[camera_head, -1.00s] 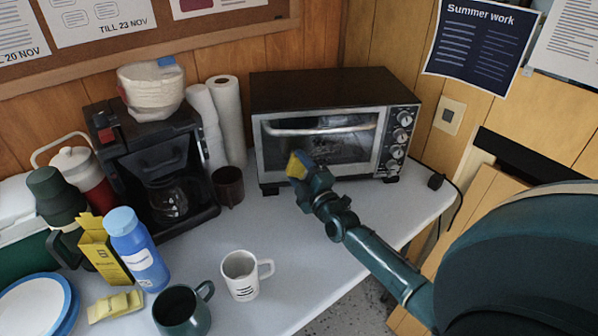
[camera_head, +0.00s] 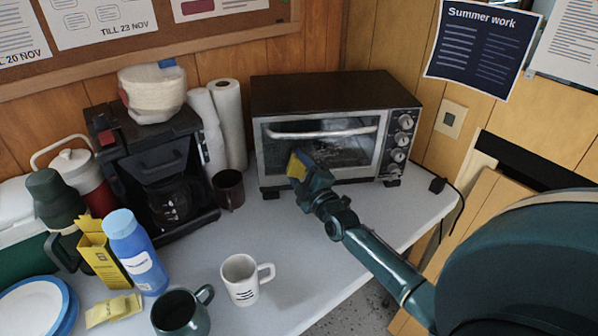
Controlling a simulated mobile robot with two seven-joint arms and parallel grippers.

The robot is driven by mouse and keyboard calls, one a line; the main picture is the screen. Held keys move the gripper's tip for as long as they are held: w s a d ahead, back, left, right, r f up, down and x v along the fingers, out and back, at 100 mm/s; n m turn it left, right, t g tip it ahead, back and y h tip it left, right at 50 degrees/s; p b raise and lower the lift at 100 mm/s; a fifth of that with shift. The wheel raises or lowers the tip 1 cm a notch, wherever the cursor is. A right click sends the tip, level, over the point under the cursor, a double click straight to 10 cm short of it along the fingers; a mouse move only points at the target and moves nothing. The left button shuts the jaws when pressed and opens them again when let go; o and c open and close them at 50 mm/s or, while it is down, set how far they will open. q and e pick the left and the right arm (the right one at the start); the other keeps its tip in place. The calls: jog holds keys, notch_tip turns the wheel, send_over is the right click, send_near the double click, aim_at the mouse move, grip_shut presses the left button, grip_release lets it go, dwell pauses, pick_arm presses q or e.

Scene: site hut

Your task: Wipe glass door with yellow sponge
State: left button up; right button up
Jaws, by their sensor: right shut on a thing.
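The toaster oven (camera_head: 330,95) stands at the back of the table with its glass door (camera_head: 350,152) closed and facing me. Pale smears show on the glass. My right gripper (camera_head: 303,176) is shut on the yellow sponge (camera_head: 296,167), which is at the lower left of the door. I cannot tell whether the sponge touches the glass; the gripper hides part of it. My left gripper is not in view.
A coffee maker (camera_head: 150,165), paper towel rolls (camera_head: 229,120) and a dark brown mug (camera_head: 228,188) stand left of the oven. A white mug (camera_head: 240,280), teal mug (camera_head: 180,313) and blue bottle (camera_head: 138,252) stand nearer. The table (camera_head: 300,250) is clear before the oven.

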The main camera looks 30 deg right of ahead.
aim_at(336, 154)
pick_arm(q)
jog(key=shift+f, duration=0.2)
pick_arm(e)
jog(key=shift+w+d, duration=0.15)
jog(key=shift+w, duration=0.1)
pick_arm(q)
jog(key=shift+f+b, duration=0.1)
jog(key=shift+b, duration=0.5)
pick_arm(e)
jog(key=shift+s+d+r, duration=0.1)
jog(key=shift+s+d, duration=0.7)
jog(key=shift+d, duration=1.05)
jog(key=shift+s+d+f, duration=0.1)
jog(key=shift+s+d, duration=0.75)
jog(key=shift+d, duration=0.95)
jog(key=shift+s+d+r, duration=0.1)
jog(key=shift+s+d, duration=0.7)
jog(key=shift+d, duration=1.05)
pick_arm(q)
jog(key=shift+p, duration=0.3)
